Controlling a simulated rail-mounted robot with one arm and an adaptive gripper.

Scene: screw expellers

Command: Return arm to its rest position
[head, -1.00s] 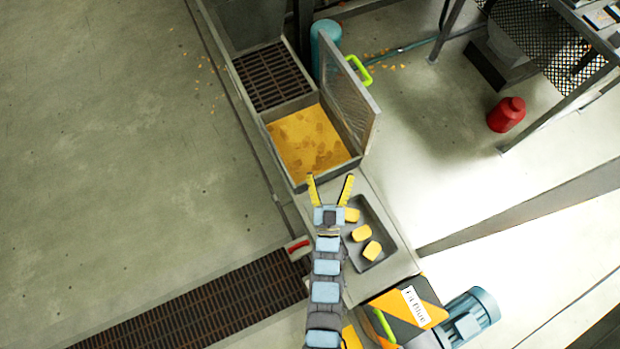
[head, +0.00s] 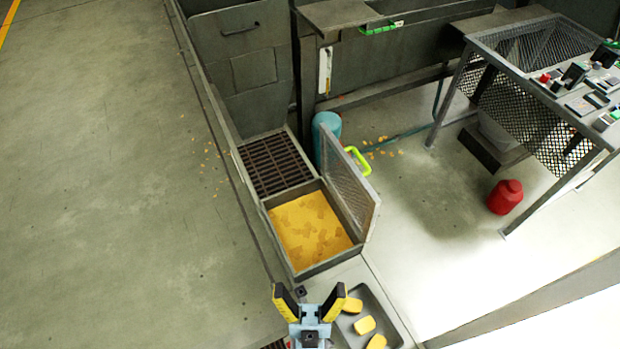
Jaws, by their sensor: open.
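My gripper (head: 310,298) is at the bottom of the head view, with its two yellow-and-black fingers spread open and nothing between them. It is just left of a grey tray (head: 398,326) that holds yellow blocks (head: 364,325). Beyond the fingers stands an open bin (head: 322,263) filled with yellow material (head: 310,228). Most of my arm is below the picture's edge.
The bin's mesh lid (head: 349,180) with a green handle (head: 358,160) stands raised on its right side. A dark grate (head: 274,163) lies behind the bin. A red canister (head: 505,197) and a control-panel table (head: 540,85) stand at right.

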